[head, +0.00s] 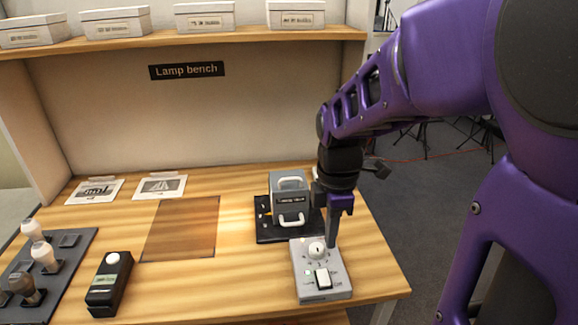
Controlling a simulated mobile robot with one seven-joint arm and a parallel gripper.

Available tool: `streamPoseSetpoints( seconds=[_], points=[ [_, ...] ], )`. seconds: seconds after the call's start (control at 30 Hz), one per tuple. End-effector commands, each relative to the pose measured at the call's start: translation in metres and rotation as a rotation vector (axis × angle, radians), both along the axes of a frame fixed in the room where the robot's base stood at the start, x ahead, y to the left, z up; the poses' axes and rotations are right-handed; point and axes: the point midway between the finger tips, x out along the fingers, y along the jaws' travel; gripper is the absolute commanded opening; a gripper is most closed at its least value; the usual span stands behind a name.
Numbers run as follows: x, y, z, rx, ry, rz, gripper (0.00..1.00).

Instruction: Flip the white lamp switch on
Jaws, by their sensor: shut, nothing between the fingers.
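A grey control box (318,287) sits near the right front edge of the wooden bench. It has a round white knob (317,249) at its back and a white rocker switch (323,278) on its front half. A small green mark shows left of the switch; I cannot tell the switch's position. My gripper (332,240) points down, shut and empty, just right of the knob and behind the switch. I cannot tell whether its tips touch the box.
A grey device with white handles (290,198) stands on a black base behind the box. A black unit with a white button (110,283) and a dark tray (66,252) of bulbs lie left. White boxes line the shelf (190,39).

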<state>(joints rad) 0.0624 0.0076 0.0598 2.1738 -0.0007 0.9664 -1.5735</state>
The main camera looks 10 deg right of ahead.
Motion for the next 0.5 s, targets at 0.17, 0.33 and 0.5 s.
streamPoseSetpoints(
  seconds=[0.17, 0.33, 0.5],
  points=[
    [-0.001, 0.000, -0.042, 0.000, 0.006, -0.001, 0.00],
    [-0.002, 0.000, -0.078, 0.000, 0.005, -0.001, 0.00],
    [-0.001, 0.000, -0.103, 0.000, 0.003, 0.000, 0.00]
  ],
)
